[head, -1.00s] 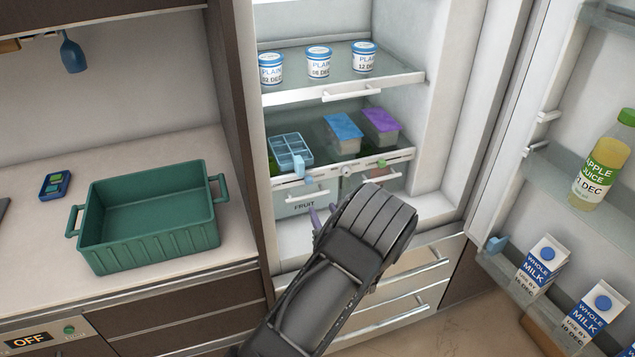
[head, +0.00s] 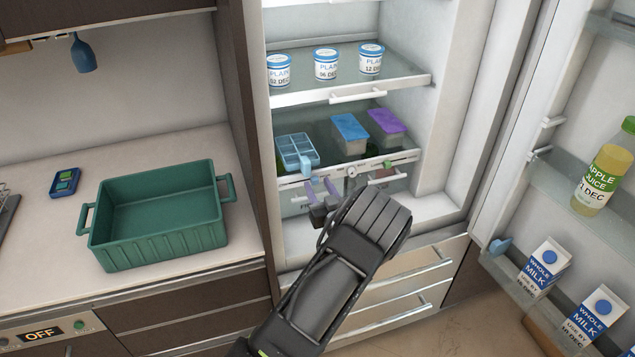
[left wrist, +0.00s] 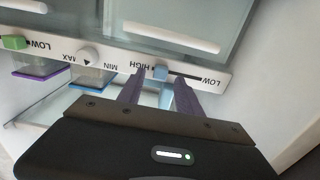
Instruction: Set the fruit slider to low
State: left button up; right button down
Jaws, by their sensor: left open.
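The fruit slider is a small light blue knob (left wrist: 161,73) on the white control strip. In the left wrist view, which shows the strip upside down, it sits beside HIGH, with its dark slot running right to LOW. My left gripper (left wrist: 160,76) is open, with one purple finger on each side of the knob. I cannot tell whether either finger touches it. In the head view the left gripper (head: 319,185) is at the strip, in front of the fruit drawer, whose label is mostly covered. My right gripper is not in view.
The strip also holds a round dial (left wrist: 88,55) and a green slider (left wrist: 14,42). An ice tray (head: 295,150) and lidded boxes stand on the shelf above. The open fridge door with apple juice (head: 603,175) and milk is at right; a green bin (head: 155,215) is at left.

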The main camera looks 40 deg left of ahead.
pick_arm(q)
jog(key=shift+w+a, duration=0.4)
jog(key=shift+a, duration=0.2)
grip_shut()
dwell(1.1)
